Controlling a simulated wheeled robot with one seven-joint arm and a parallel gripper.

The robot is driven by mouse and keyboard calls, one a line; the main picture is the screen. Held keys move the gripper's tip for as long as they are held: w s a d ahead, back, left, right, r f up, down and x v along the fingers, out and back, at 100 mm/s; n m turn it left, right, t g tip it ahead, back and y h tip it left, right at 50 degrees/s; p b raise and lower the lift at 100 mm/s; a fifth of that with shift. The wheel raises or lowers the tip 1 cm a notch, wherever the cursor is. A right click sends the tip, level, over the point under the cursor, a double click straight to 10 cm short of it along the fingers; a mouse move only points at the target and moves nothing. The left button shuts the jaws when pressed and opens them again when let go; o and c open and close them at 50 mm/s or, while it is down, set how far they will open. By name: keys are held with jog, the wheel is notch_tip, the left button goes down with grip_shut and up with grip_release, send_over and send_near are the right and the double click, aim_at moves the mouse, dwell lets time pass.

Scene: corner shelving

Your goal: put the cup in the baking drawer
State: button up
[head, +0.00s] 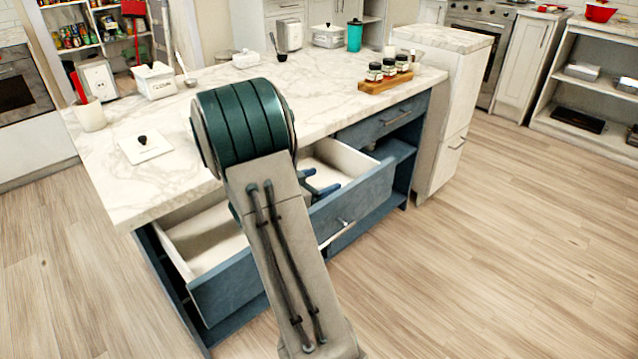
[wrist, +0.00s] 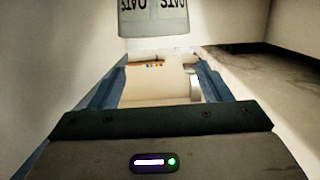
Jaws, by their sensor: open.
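My gripper (head: 321,184) is over the pulled-out right drawer (head: 366,192) of the island, partly hidden by my arm. In the wrist view its two blue fingers (wrist: 160,68) stand apart. A pale rounded object (wrist: 195,88) shows beside the right finger; I cannot tell whether it is a cup or whether it touches the finger. A pale container with dark upside-down lettering (wrist: 153,18) is beyond the fingertips. In the head view a white cup-like vessel (head: 90,116) stands on the counter's left end. The left drawer (head: 226,288) is also open and its visible part looks empty.
The marble counter (head: 330,100) overhangs both drawers. The floor (head: 500,250) at right is clear.

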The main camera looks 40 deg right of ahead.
jog(key=a+r+p, duration=0.2)
jog(key=a, duration=1)
jog(key=shift+s, duration=0.4)
jog(key=shift+d+r, duration=0.1)
